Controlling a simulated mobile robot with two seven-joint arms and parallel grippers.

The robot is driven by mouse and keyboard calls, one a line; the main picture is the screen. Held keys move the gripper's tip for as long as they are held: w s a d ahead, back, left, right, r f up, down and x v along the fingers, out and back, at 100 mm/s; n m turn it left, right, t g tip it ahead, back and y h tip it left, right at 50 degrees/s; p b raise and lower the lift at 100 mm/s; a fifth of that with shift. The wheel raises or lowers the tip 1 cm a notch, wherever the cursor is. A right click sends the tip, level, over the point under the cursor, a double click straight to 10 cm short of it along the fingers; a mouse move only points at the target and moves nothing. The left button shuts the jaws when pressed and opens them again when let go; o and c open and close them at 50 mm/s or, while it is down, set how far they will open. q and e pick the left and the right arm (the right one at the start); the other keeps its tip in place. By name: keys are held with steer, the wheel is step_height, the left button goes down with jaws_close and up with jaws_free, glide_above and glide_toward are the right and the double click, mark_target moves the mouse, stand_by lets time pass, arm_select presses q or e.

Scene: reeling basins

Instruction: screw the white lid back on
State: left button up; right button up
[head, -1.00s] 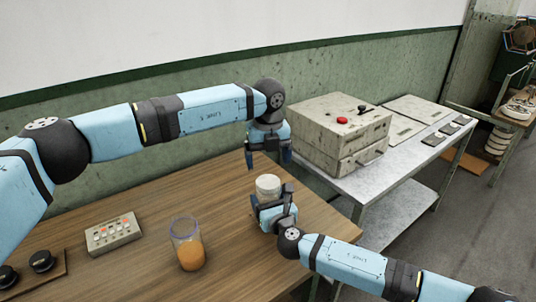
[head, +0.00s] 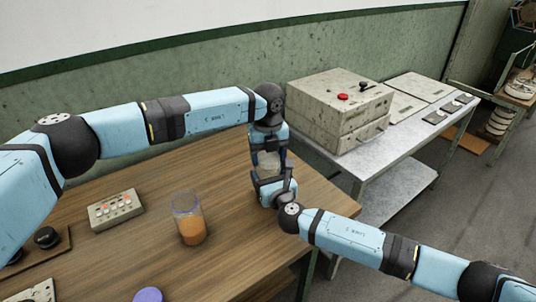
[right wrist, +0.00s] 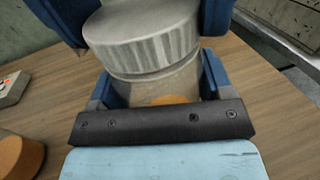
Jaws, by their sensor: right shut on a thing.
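The white lid (right wrist: 145,35) sits on top of a jar (right wrist: 160,80) with some orange content; whether it is threaded on cannot be told. My right gripper (right wrist: 158,95) is shut on the jar and holds it upright at the table's right end, where it also shows in the head view (head: 272,184). My left gripper (head: 268,150) points down from above, its blue fingers on either side of the lid. They look open around it; any contact is unclear. In the head view the lid (head: 268,160) is partly hidden between the grippers.
A clear container of orange content (head: 190,225) stands on the wooden table (head: 130,250), with a purple round thing (head: 148,295) at the front edge. A button box (head: 116,209) is at left. A metal side table (head: 400,140) bears a large box (head: 338,105).

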arm_select(q)
steer(key=shift+c, duration=0.2)
steer(key=m, duration=0.5)
steer(key=shift+m, duration=0.3)
steer(key=m, duration=1.5)
steer(key=shift+m, duration=0.4)
steer(key=o, duration=1.1)
